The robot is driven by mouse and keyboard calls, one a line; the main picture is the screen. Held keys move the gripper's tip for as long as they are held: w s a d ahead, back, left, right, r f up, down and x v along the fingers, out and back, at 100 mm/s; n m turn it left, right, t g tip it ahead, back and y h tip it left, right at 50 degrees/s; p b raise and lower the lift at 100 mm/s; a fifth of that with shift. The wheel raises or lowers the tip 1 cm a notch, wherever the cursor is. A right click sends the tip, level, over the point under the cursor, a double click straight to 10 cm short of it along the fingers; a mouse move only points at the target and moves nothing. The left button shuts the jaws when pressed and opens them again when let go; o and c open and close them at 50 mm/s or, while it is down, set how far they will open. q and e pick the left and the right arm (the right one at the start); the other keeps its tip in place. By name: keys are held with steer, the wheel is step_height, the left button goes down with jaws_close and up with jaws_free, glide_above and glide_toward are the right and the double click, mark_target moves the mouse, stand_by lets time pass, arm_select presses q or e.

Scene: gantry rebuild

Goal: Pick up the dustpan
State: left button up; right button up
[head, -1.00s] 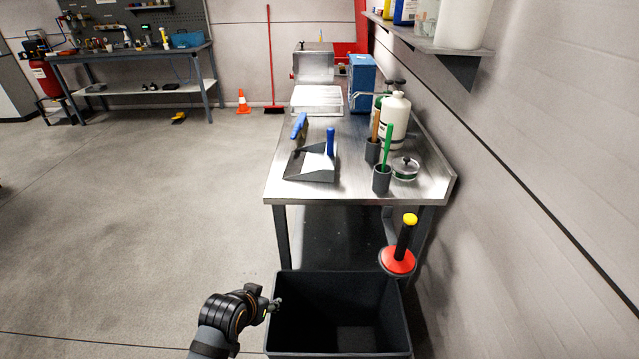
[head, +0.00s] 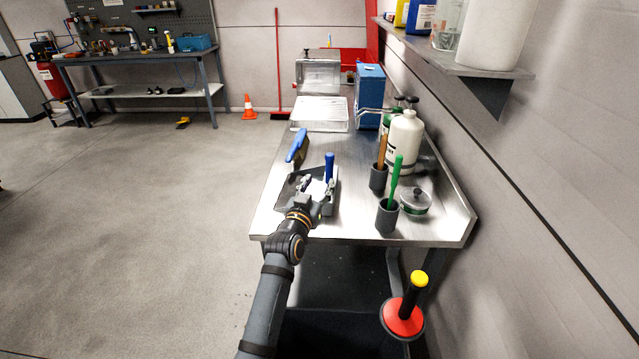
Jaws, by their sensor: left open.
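The dustpan (head: 287,194) lies on the near left part of the steel table, a dark pan with an upright blue handle (head: 329,166). My left gripper (head: 318,186) is open over the pan, with one finger close to the lower end of the upright handle. I cannot tell whether it touches. The gripper and wrist hide much of the pan. My right gripper is out of view.
To the right, two grey cups (head: 387,214) hold a green and a wooden handle, beside a lidded glass jar (head: 415,203) and white bottle (head: 405,141). Behind are a white tray (head: 320,113) and blue box (head: 369,96). A wall shelf (head: 452,52) overhangs the right.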

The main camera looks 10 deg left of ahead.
mark_target(329, 165)
arm_select(q)
steer(key=shift+w+d+r, duration=0.1)
steer(key=shift+w+r, duration=0.05)
steer(key=shift+w, duration=0.5)
steer(key=shift+w+d+r, duration=0.1)
steer(key=shift+w+r, duration=0.05)
steer(key=shift+w, duration=0.45)
steer(key=shift+w+f, duration=0.25)
steer(key=shift+w, duration=0.4)
steer(key=shift+w+f, duration=0.2)
steer(key=shift+w, duration=0.4)
steer(key=shift+w+r+p, duration=0.2)
steer(key=shift+r+p, duration=0.15)
steer(key=shift+p, duration=0.05)
steer(key=w, duration=0.2)
steer(key=shift+w+d+r+p, duration=0.25)
steer(key=shift+w+r+p, duration=0.05)
steer(key=shift+w+p, duration=0.05)
steer(key=shift+w+f, duration=0.25)
steer(key=shift+w, duration=0.7)
steer(key=shift+s, duration=0.1)
steer(key=shift+c, duration=0.3)
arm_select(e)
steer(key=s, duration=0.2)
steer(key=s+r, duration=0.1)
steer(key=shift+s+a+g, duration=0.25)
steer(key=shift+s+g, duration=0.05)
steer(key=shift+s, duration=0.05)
